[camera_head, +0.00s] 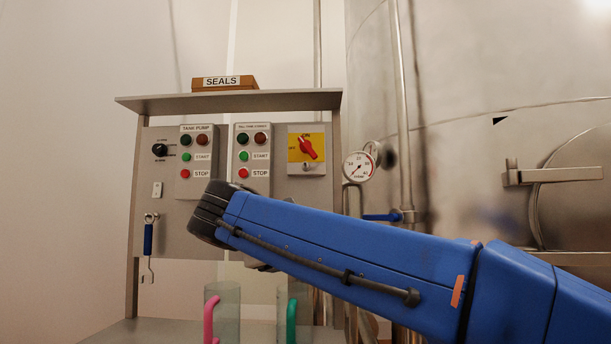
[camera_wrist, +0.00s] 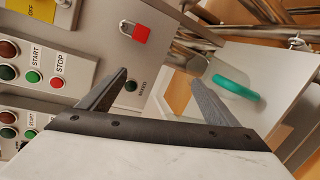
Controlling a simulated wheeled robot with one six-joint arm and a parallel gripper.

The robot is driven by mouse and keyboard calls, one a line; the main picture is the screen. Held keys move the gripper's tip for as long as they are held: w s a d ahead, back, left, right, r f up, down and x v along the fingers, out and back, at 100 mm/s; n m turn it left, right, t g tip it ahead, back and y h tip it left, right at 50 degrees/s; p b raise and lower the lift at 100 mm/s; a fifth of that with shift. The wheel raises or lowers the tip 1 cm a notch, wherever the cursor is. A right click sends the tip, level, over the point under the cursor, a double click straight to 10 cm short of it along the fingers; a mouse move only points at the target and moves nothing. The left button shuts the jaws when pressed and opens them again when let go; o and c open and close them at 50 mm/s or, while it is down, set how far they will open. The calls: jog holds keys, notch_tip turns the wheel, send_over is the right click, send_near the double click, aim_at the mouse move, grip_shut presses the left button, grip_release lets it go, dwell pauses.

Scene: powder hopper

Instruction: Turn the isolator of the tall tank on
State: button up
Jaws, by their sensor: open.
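The isolator is a red rotary handle (camera_head: 308,147) on a yellow plate at the right of the grey control panel (camera_head: 175,232). Its handle sits at a slant, with lettering on the plate at its left. In the wrist view only a corner of the yellow plate (camera_wrist: 42,9), marked OFF, shows at the top left; the handle is out of frame. My gripper (camera_wrist: 160,78) is open and empty, below the isolator and apart from it. In the head view my blue arm hides the fingers. The tall steel tank (camera_head: 460,80) stands at the right.
Two push-button boxes (camera_head: 199,132) (camera_head: 252,129) sit left of the isolator. A red padlock (camera_wrist: 140,34) hangs on the panel. A clear vessel with a green handle (camera_wrist: 236,88) stands below. A gauge (camera_head: 358,166) and pipes stand close right of the panel.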

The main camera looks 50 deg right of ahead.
aim_at(305, 149)
notch_tip(305, 149, up, 21)
jog(key=d+n+h, duration=0.2)
jog(key=h, duration=0.4)
jog(key=shift+r+x, duration=0.2)
jog(key=shift+x, duration=4.05)
jog(key=shift+r+x, duration=0.15)
jog(key=shift+x, duration=4.1)
jog(key=shift+s, duration=0.15)
jog(key=c, duration=1.1)
